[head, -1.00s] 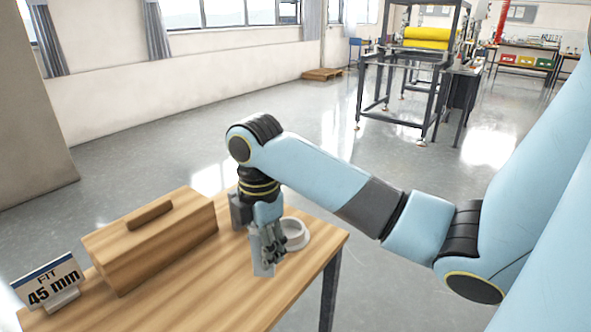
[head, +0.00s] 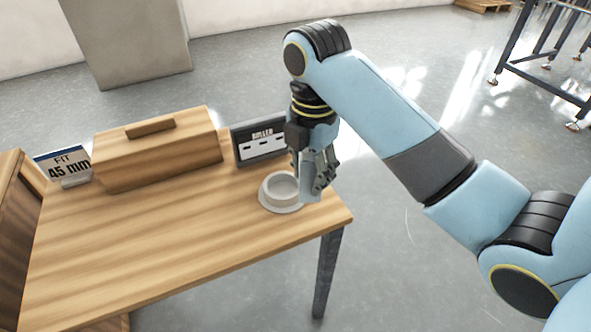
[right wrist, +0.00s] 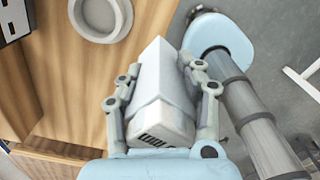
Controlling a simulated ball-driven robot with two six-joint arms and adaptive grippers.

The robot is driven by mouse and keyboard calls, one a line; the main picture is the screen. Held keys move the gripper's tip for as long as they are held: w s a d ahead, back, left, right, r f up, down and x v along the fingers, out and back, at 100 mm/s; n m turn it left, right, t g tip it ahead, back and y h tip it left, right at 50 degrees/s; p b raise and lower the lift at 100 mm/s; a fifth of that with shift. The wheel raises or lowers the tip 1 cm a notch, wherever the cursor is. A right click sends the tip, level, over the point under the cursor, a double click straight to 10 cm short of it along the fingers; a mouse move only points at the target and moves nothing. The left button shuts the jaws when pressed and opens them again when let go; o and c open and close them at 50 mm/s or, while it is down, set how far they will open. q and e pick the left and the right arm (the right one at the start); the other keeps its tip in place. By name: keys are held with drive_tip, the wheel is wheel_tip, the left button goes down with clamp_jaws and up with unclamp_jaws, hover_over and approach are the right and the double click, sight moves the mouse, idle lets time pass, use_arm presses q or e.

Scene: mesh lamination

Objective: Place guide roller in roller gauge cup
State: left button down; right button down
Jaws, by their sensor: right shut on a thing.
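The guide roller (right wrist: 163,68), a plain light grey piece, is between the fingers of my right gripper (right wrist: 163,92) in the right wrist view. In the head view the roller (head: 308,184) hangs below the right gripper (head: 318,172), partly hidden by the fingers. The right gripper is shut on it. The roller gauge cup (head: 281,205), a pale round cup with a wide flange, stands on the table just left of the roller. It also shows in the right wrist view (right wrist: 101,34), apart from the roller. My left gripper is not in view.
A wooden block with a raised bar (head: 158,152) stands on the wooden table (head: 150,235). A "FIT 45 mm" sign (head: 64,166) is left of it. The table's right edge is close to the cup.

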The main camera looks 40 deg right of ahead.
drive_tip(key=w+f, duration=0.2)
drive_tip(key=w, duration=0.1)
drive_tip(key=w+d+f+b, duration=0.1)
drive_tip(key=w+f, duration=0.1)
drive_tip(key=w, duration=0.2)
drive_tip(key=w+f+b, duration=0.1)
drive_tip(key=w+f, duration=0.2)
drive_tip(key=w, duration=0.1)
drive_tip(key=shift+w+d, duration=0.15)
drive_tip(key=shift+d, duration=0.2)
drive_tip(key=shift+f, duration=1.95)
drive_tip(key=shift+f, duration=0.15)
drive_tip(key=c, duration=0.9)
unclamp_jaws()
drive_tip(key=shift+o, duration=0.2)
